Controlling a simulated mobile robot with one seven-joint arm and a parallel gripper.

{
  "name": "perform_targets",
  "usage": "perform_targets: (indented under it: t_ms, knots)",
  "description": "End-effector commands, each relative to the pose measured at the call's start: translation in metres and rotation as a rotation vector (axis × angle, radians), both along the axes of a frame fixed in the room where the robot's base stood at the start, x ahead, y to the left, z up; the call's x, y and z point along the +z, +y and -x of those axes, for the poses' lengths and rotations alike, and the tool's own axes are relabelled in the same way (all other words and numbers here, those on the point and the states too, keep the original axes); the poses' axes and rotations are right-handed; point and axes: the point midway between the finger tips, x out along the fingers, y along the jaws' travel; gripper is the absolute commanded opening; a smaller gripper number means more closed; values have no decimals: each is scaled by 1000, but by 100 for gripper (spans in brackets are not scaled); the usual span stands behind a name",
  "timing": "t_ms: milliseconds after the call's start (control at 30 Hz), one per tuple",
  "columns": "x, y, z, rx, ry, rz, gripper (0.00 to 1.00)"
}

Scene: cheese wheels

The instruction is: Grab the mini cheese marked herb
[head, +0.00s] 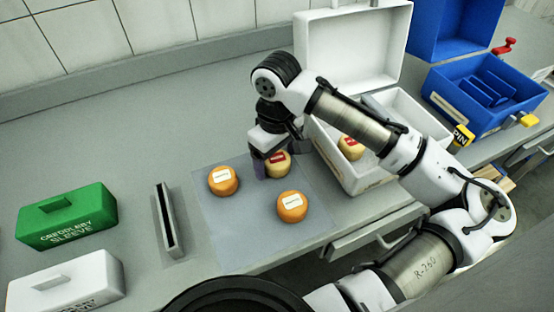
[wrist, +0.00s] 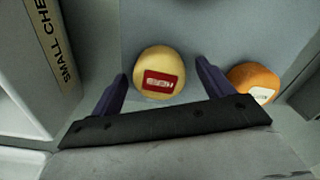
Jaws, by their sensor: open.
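A pale yellow mini cheese (head: 278,164) with a red label sits on the grey mat under my gripper (head: 272,157). In the wrist view this cheese (wrist: 158,62) lies between the two purple fingertips of my open gripper (wrist: 161,74), with a gap on each side. Two orange cheeses with white labels stand on the mat, one at the left (head: 223,181) and one in front (head: 292,207); one orange cheese (wrist: 254,80) shows right of the fingers in the wrist view. Another pale cheese (head: 351,147) with a red label sits in the white case. The label words are too small to read.
The open white case (head: 345,172) stands close right of my gripper. A blue box (head: 485,95) is farther right. A grey slotted holder (head: 168,220), a green block (head: 66,217) and a white block (head: 66,285) are at left. The back counter is clear.

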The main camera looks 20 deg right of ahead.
Motion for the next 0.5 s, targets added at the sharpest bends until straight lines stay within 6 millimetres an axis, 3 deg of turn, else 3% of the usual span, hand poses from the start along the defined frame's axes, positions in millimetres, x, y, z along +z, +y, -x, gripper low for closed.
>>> perform_targets:
  t_ms: [233, 500]
  knots:
    - [-2, 0, 0, 0, 0, 0, 78]
    - [-1, 0, 0, 0, 0, 0, 43]
